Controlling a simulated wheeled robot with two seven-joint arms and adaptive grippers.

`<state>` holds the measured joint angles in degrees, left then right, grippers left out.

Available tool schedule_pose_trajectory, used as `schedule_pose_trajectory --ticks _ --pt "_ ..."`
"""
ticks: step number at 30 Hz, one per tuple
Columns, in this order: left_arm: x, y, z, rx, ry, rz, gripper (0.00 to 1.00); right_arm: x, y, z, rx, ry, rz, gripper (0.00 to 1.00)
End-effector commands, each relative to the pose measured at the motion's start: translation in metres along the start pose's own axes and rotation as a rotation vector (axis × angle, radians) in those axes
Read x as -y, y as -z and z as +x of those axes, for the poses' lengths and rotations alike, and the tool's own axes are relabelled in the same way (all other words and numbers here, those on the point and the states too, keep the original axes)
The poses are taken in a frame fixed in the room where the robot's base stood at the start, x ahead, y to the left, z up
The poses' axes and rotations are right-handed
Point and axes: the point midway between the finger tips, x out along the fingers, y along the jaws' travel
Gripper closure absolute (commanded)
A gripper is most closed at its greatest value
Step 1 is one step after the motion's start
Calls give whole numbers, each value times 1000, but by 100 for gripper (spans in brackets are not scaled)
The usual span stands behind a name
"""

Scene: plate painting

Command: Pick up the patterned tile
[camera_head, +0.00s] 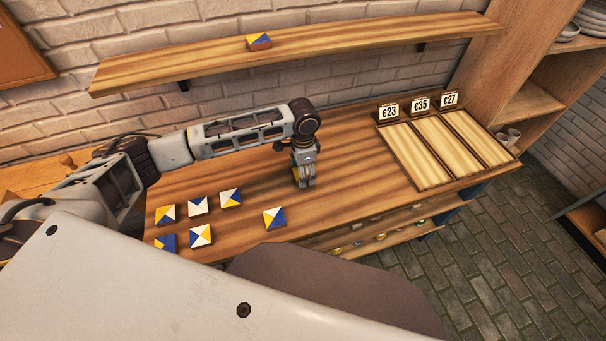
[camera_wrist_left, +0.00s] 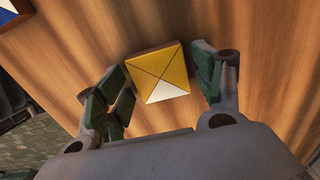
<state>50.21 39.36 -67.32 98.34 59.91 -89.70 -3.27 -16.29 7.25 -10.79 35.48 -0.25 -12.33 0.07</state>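A square patterned tile (camera_wrist_left: 160,72) with yellow triangles and one white triangle lies on the wooden table in the left wrist view. My left gripper (camera_wrist_left: 164,82) is open there, with one green-padded finger on each side of the tile. In the head view my left gripper (camera_head: 304,184) points down at the table and mostly hides this tile. My right gripper is not in view.
Several blue, yellow and white tiles lie to the left, the nearest being one tile (camera_head: 274,218). Another tile (camera_head: 259,41) sits on the wall shelf (camera_head: 350,40). A rack (camera_head: 415,157) with price signs stands at the right. The table between gripper and rack is clear.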

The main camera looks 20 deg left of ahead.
Motion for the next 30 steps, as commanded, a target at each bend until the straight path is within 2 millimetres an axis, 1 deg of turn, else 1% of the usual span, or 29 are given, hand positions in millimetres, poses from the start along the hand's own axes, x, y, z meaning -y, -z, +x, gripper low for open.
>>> schedule_pose_trajectory --ticks 1,6,8,9,16,20,26,30 --pt "0 0 0 0 0 0 44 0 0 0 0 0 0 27" --pt "0 0 0 0 0 0 66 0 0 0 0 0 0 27" --pt "0 0 0 0 0 0 73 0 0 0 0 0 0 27" --pt "0 0 0 -1 0 0 75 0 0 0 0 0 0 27" --pt "0 0 -1 -1 0 0 75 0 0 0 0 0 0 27" --pt "0 0 -5 -1 1 0 75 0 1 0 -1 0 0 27" --pt "1 0 -23 -2 1 0 75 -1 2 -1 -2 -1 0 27" --pt "1 1 -43 -2 2 0 75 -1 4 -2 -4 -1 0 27"
